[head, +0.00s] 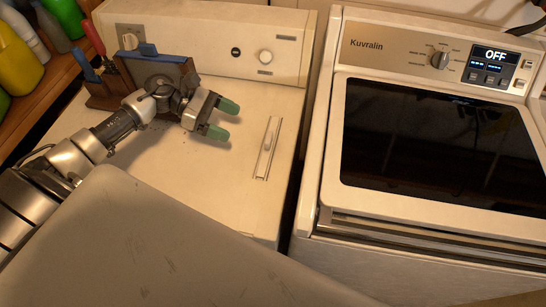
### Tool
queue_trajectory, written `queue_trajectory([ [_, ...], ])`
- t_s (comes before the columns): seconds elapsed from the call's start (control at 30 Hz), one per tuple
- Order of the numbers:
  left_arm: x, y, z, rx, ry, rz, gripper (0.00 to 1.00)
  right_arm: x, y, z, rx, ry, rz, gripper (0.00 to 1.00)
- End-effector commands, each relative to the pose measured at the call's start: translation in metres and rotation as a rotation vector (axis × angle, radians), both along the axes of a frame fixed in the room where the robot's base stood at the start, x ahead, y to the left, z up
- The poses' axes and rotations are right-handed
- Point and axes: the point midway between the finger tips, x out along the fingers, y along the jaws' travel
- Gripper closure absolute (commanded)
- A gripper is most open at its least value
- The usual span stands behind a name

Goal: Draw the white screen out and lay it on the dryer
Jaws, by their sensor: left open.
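The dryer (215,175) is the cream machine on the left, with a flat top and a raised control panel at the back. A narrow slot plate is set in its top toward the right side, and the pale grip of the white screen (269,141) shows in it. The rest of the screen is hidden down in the slot. My left gripper (223,119) has green fingertips spread apart with nothing between them. It is above the dryer top, to the left of the slot and apart from the screen. My right gripper is out of view.
A wooden rack (106,97) with blue- and red-handled tools stands at the dryer's back left, behind my left arm. A second machine (440,140) with a dark glass lid stands to the right across a narrow gap. Bottles (15,60) sit on a shelf at left.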

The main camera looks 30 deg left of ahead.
Motion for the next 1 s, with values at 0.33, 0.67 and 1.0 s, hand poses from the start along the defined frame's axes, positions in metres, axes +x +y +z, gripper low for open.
queue_trajectory([
  [0.33, 0.008, -0.03, -0.021, -0.004, -0.001, -0.001, 0.23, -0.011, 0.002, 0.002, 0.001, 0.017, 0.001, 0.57],
  [0.67, 0.017, -0.058, -0.035, -0.004, 0.0, 0.0, 0.23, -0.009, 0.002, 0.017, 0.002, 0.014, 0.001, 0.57],
  [1.0, 0.029, -0.093, -0.057, -0.002, -0.001, 0.0, 0.23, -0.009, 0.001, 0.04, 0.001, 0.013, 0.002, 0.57],
])
